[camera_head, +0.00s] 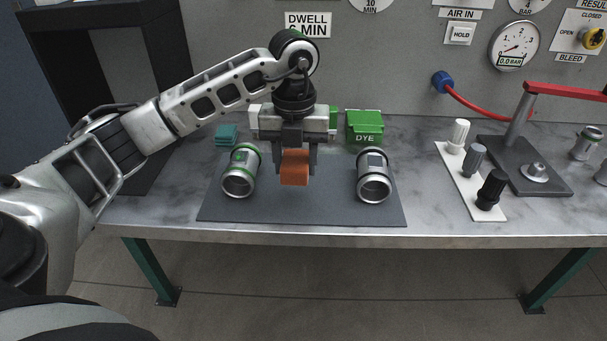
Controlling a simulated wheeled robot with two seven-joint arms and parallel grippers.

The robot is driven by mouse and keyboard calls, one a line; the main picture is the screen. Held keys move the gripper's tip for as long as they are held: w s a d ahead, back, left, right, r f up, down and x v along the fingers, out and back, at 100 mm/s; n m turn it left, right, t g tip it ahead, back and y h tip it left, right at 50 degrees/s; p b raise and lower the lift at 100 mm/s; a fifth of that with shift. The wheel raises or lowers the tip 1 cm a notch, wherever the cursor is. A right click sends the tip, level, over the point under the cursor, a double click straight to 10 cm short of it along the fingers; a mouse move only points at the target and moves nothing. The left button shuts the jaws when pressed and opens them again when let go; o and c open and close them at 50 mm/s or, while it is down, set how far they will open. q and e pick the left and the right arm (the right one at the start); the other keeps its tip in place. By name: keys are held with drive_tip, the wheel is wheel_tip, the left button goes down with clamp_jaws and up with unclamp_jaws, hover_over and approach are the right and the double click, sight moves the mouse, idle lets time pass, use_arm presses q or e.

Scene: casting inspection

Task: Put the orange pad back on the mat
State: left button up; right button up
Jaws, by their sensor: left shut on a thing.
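My left gripper (295,172) reaches in from the left and points down over the dark grey mat (300,212). It is shut on the orange pad (294,168), which shows between its fingers. The pad appears above the middle of the mat, between two metal castings; I cannot tell whether its lower edge touches the mat. The left casting (240,172) has a green ring, and the right casting (374,178) is plain metal. My right gripper is not in view.
A green DYE box (365,126) and a teal pad stack (227,135) stand behind the mat. To the right are a white strip (470,182) with several fittings and a dark clamp stand (530,170) with a red lever. The table's front edge is clear.

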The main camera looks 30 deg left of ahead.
sight(301, 154)
use_arm(q)
drive_tip(key=shift+w+f, duration=1.05)
drive_tip(key=shift+f, duration=0.1)
drive_tip(key=f, duration=0.1)
drive_tip(key=w+f+p, duration=0.1)
drive_tip(key=f, duration=0.1)
drive_tip(key=shift+a, duration=0.1)
drive_tip(key=shift+f, duration=0.35)
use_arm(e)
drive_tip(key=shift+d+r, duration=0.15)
use_arm(q)
drive_tip(key=shift+f, duration=0.2)
drive_tip(key=shift+f, duration=0.15)
drive_tip(key=o, duration=1)
drive_tip(key=shift+c, duration=0.2)
